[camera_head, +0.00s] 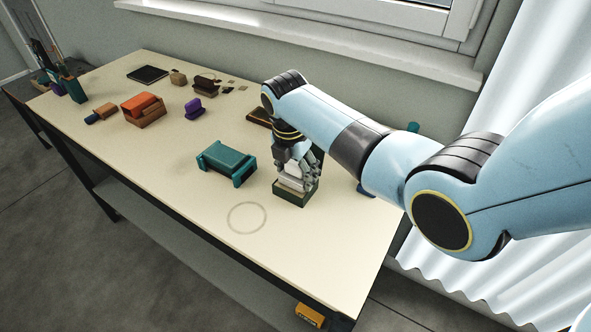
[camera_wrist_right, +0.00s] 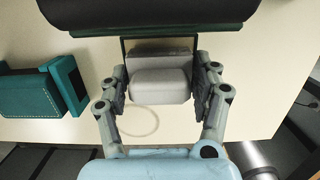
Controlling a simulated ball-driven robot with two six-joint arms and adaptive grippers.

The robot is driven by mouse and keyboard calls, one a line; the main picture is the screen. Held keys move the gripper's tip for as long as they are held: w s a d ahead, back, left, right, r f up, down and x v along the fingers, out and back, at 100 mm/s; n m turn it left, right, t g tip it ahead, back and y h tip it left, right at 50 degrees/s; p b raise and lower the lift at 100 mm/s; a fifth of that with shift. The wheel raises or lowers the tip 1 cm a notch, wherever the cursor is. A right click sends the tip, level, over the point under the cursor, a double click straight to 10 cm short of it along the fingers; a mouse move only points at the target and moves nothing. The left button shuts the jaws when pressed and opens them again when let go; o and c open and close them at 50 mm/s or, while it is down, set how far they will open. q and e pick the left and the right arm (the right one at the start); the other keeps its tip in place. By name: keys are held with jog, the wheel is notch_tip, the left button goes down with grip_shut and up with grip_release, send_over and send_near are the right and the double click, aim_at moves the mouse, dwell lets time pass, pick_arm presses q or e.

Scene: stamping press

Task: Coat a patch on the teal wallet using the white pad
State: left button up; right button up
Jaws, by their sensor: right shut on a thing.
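The teal wallet (camera_head: 224,155) lies on the table, left of my right gripper, and it also shows at the left of the right wrist view (camera_wrist_right: 28,96). My right gripper (camera_head: 297,178) points down and is shut on the white pad (camera_wrist_right: 160,85), which sits between its fingers. The pad (camera_head: 290,183) is at a dark green box-like holder (camera_head: 295,198); the fingers hide part of both, so I cannot tell whether the pad touches it. My left gripper is in neither view.
A thin grey circle (camera_head: 247,233) is marked on the table in front of the wallet. An orange and brown wallet (camera_head: 143,108), a purple item (camera_head: 194,107) and a black flat tray (camera_head: 148,74) lie farther left. The table front is mostly clear.

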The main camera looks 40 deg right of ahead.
aim_at(295, 163)
jog(key=shift+s+f+p, duration=0.1)
jog(key=shift+p, duration=0.2)
dwell(1.3)
notch_tip(295, 163, up, 7)
jog(key=p, duration=0.8)
dwell(0.4)
notch_tip(295, 163, down, 7)
jog(key=b, duration=0.8)
